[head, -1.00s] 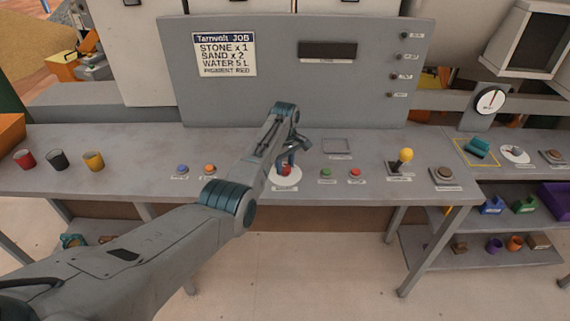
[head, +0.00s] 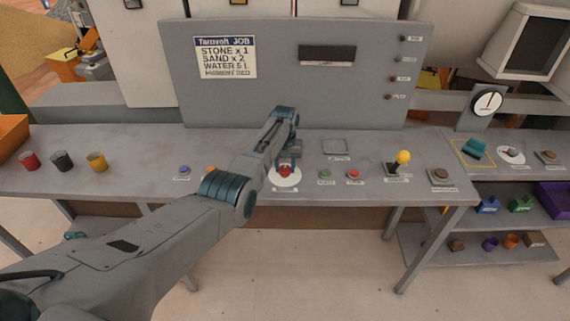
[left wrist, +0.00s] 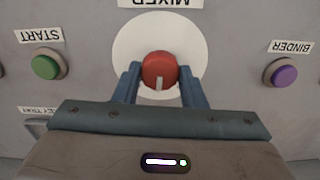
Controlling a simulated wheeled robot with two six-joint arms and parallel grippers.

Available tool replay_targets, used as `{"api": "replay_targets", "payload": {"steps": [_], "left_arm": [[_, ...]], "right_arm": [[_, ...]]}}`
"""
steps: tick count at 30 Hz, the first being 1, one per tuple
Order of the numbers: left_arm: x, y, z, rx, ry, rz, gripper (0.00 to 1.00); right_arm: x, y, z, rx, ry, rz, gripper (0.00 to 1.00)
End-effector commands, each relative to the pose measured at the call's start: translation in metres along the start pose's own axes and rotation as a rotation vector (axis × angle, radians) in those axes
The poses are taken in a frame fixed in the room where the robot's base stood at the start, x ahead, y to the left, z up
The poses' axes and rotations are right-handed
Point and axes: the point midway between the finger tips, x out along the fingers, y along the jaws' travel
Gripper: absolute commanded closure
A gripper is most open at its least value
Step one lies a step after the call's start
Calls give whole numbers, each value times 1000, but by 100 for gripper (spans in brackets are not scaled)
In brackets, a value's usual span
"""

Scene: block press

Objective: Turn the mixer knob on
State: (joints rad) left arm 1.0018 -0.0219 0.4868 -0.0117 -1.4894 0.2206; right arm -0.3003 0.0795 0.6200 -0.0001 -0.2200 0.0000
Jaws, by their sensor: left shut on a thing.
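The mixer knob (head: 285,172) is red and sits on a round white plate (head: 287,184) on the grey bench. In the left wrist view the knob (left wrist: 159,68) has a pale mark pointing toward the bottom of the picture, and the upside-down MIXER label (left wrist: 160,3) is partly cut off. My left gripper (left wrist: 160,82) has one blue finger on each side of the knob and is shut on it. In the head view my left gripper (head: 287,163) is over the plate and partly covers the knob. My right gripper is not in view.
A green START button (left wrist: 46,66) and a purple BINDER button (left wrist: 284,75) flank the plate. A red button (head: 353,174) and a yellow-topped lever (head: 403,158) stand to the right on the bench. Three cups, including a yellow one (head: 97,162), stand at the left.

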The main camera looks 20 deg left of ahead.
Motion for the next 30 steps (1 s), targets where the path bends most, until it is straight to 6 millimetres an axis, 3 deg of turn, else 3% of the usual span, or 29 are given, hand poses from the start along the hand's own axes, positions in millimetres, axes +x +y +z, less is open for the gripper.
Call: {"api": "replay_targets", "payload": {"steps": [15, 30], "left_arm": [[-3, 0, -1, 466, 4, 0, 86], [-3, 0, -2, 702, 5, -1, 86]], "right_arm": [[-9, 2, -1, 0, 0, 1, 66], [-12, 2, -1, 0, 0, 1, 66]]}}
